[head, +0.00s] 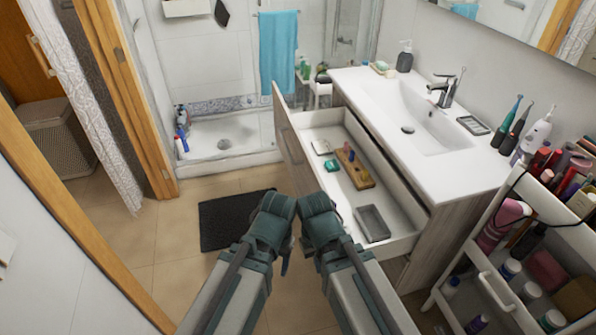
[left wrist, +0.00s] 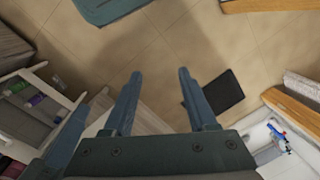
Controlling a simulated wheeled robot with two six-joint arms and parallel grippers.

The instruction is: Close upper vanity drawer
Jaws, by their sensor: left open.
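The upper vanity drawer (head: 407,243) is pulled out from the vanity (head: 455,205) in the head view. Its front panel (head: 288,140) faces left, towards the floor. Inside are a wooden tray (head: 356,168), a grey tray (head: 372,223) and small items. My left gripper (left wrist: 160,85) is open and empty over the floor in the left wrist view; in the head view its fingers are mostly hidden by the arm. My right gripper (head: 318,208) is beside it, in front of the drawer's near end; its jaw opening is not clear. Neither visibly touches the drawer.
A cart (head: 497,287) with bottles stands at the right, near the vanity's end. A dark mat (head: 232,218) lies on the floor left of the drawer. The basin (head: 415,115) and toothbrushes (head: 512,122) are on top. Tiled floor is free at left.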

